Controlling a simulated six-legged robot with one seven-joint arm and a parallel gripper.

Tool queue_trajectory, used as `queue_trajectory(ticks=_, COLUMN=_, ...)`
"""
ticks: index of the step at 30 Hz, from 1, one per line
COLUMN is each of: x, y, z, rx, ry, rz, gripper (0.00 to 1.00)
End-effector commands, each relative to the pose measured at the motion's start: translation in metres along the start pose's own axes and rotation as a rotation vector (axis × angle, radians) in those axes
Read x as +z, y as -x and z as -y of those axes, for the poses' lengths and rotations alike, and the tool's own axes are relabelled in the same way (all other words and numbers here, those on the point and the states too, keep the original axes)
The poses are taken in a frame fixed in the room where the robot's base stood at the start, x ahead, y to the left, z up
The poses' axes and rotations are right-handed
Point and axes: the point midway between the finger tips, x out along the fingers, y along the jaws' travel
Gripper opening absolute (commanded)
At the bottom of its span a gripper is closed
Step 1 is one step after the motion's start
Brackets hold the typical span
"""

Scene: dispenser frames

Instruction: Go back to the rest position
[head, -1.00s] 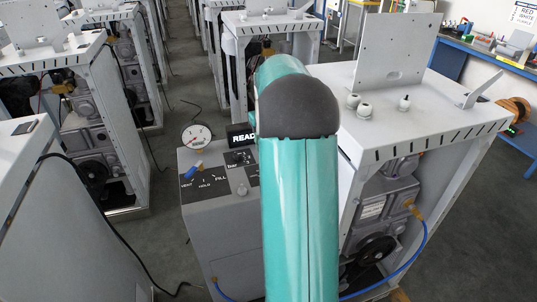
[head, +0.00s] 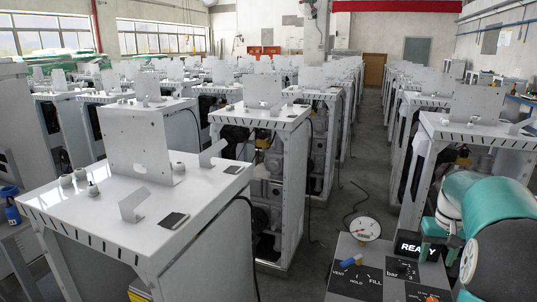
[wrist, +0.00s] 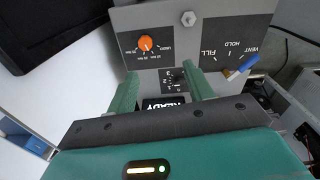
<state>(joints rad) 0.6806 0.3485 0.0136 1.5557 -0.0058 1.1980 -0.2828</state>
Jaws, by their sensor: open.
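My gripper (wrist: 163,82) shows in the wrist view with its two green fingers apart and nothing between them. It faces the grey control panel (wrist: 195,20), which appears upside down there. The READY display (wrist: 165,104) shows between and below the fingers. An orange knob (wrist: 146,43) and a blue-handled lever (wrist: 243,66) are on the panel, apart from the fingers. The lever's blue end lies on the VENT side. In the head view my teal arm fills the lower right, beside the panel (head: 345,288) with its lever (head: 351,260) and round gauge (head: 366,228).
A white-topped dispenser frame (head: 100,215) stands close at left, with more rows behind. Another frame (head: 480,130) stands behind my arm at right. An aisle of grey floor (head: 365,165) runs back between rows. A black cable lies on the floor behind the gauge.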

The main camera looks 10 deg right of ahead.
Motion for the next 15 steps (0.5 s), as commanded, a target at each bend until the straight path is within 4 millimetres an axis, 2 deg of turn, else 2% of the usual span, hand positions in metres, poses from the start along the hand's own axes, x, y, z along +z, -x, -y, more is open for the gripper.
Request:
queue_trajectory(ticks=1, x=0.007, y=0.015, z=0.023, rx=0.006, ry=0.023, rz=-0.025, gripper=0.52)
queue_trajectory(ticks=6, x=0.044, y=0.050, z=0.091, rx=0.015, ry=0.090, rz=-0.101, gripper=0.52)
queue_trajectory(ticks=11, x=0.088, y=0.073, z=0.146, rx=0.012, ry=0.149, rz=-0.176, gripper=0.52)
queue_trajectory(ticks=15, x=0.133, y=0.083, z=0.185, rx=-0.001, ry=0.201, rz=-0.239, gripper=0.52)
